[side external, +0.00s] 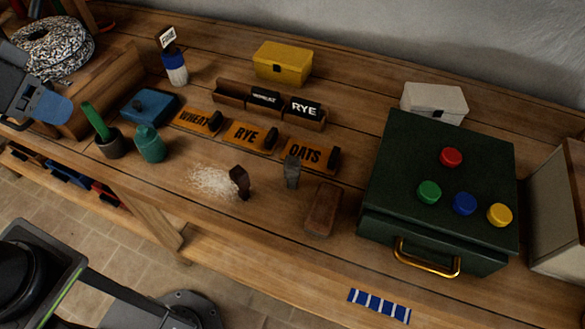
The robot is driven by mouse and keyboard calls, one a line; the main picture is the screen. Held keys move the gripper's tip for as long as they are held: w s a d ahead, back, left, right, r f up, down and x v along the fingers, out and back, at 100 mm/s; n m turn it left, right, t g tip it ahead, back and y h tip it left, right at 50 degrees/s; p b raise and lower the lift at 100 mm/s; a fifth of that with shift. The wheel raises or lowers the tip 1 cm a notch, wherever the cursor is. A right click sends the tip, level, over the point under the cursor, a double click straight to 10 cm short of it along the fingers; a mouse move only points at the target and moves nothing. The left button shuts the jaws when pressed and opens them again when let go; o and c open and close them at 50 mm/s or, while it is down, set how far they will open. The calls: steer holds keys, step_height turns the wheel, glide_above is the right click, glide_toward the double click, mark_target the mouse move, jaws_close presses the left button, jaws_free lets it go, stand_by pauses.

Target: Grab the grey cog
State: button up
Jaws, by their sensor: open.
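A small dark grey piece (292,171) stands upright on the bench, just in front of the OATS plate. It is the only grey piece that could be the cog, but its teeth are too small to make out. My gripper (42,104) is partly in view at the left edge, with a grey body and blue parts. It is open, far to the left of the grey piece and apart from it. I see nothing held in it, though part of it is cut off by the frame.
A dark brown piece (240,182) stands beside spilled grain (212,182). A brown block (323,209) lies right of the grey piece. A green box (385,180) with coloured knobs stands further right. The front bench strip is mostly clear.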

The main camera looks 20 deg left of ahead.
steer(key=w+d+r+m+g, duration=0.2)
steer(key=w+d+m, duration=0.4)
steer(key=w+d, duration=0.35)
steer(key=m+g, duration=0.3)
steer(key=m, duration=0.5)
glide_above(290, 160)
step_height(290, 160, down, 10)
steer(key=shift+m, duration=0.3)
step_height(290, 160, down, 7)
steer(key=shift+a+f, duration=0.1)
steer(key=shift+f, duration=3.15)
steer(key=c, duration=1)
steer(key=shift+r, duration=0.15)
